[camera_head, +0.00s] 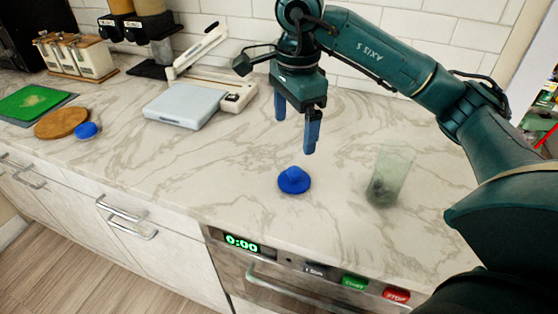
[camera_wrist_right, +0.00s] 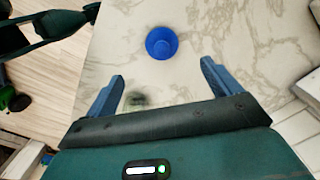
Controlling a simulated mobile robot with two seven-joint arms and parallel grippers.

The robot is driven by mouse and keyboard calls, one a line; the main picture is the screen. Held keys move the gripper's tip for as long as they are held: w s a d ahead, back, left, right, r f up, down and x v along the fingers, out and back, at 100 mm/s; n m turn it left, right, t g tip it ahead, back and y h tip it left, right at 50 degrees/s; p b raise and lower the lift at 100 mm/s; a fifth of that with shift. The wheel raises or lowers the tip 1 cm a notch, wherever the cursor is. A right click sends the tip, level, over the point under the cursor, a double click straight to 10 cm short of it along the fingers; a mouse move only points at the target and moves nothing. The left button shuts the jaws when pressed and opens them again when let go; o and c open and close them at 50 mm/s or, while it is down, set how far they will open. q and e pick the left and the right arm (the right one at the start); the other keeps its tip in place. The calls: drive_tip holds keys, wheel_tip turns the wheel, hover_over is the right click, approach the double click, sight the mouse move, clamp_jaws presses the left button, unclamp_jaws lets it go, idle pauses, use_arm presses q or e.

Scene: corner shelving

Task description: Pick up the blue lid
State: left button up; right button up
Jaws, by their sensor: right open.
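The blue lid (camera_head: 293,180), round with a raised knob, lies on the marble counter near its front edge. It also shows in the right wrist view (camera_wrist_right: 161,42), beyond the fingertips and roughly between their lines. My right gripper (camera_head: 296,135) is open and empty, with its blue fingers pointing down above and slightly behind the lid, not touching it. Its spread fingers show in the right wrist view (camera_wrist_right: 163,72). A second small blue round object (camera_head: 87,130) lies far left beside a wooden board. My left gripper is not in view.
A clear greenish cup (camera_head: 390,172) with dark contents stands right of the lid. A grey and white device (camera_head: 187,105) stands left, near a brown round board (camera_head: 62,122) and a green board (camera_head: 32,102). The counter (camera_head: 220,165) around the lid is clear.

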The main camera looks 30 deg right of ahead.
sight(295, 170)
drive_tip(key=f, duration=0.7)
drive_tip(key=shift+w+d+f, duration=0.2)
drive_tip(key=shift+w+f, duration=0.1)
drive_tip(key=shift+s+d+f+p, duration=0.15)
drive_tip(key=shift+f+p, duration=0.15)
drive_tip(key=shift+f, duration=1.05)
drive_tip(key=shift+s+f+p, duration=0.1)
drive_tip(key=shift+f+p, duration=0.15)
drive_tip(key=shift+f, duration=1.1)
drive_tip(key=shift+c, duration=0.2)
